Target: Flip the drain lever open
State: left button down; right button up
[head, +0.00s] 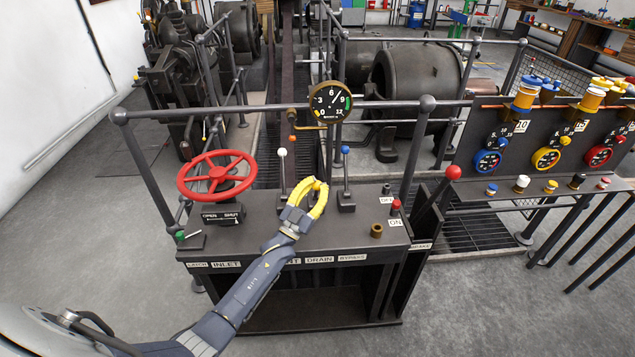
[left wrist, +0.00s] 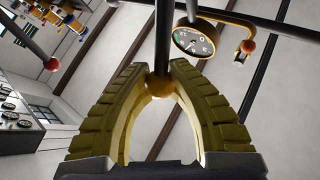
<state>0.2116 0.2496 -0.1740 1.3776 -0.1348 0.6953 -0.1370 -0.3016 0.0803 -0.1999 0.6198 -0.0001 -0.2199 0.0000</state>
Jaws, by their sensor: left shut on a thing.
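The drain lever shows in the left wrist view as a dark rod with a yellow-brown ball knob (left wrist: 158,87). My left gripper (left wrist: 160,75) has its yellow ribbed fingers closed around this knob. In the head view the left gripper (head: 318,184) is above the console, behind the DRAIN label (head: 320,260) on its front edge. It hides the lever there, so I cannot tell the lever's tilt. My right gripper is not in view.
A white-knobbed lever (head: 282,153) stands left of the gripper and a blue-knobbed lever (head: 345,150) right of it. A red handwheel (head: 217,174) is at left, a gauge (head: 330,101) behind on the rail, and a red-knobbed brake lever (head: 452,173) at right.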

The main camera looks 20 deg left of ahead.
pick_arm(q)
jog(key=shift+s+f+y, duration=0.1)
jog(key=shift+f+y, duration=0.2)
jog(key=shift+f, duration=0.25)
jog(key=c, duration=1.6)
grip_release()
jog(key=shift+c, duration=0.2)
jog(key=o, duration=0.6)
jog(key=shift+a+r, duration=0.1)
jog(key=shift+r, duration=0.15)
jog(key=shift+c, duration=0.2)
jog(key=shift+s+a+f, duration=0.1)
jog(key=shift+s+f, duration=0.2)
jog(key=shift+s, duration=0.1)
jog(key=s+a+f, duration=0.1)
jog(key=s+a, duration=0.2)
jog(key=s, duration=1)
jog(key=shift+a, duration=0.35)
jog(key=shift+s, duration=0.1)
jog(key=shift+d, duration=0.1)
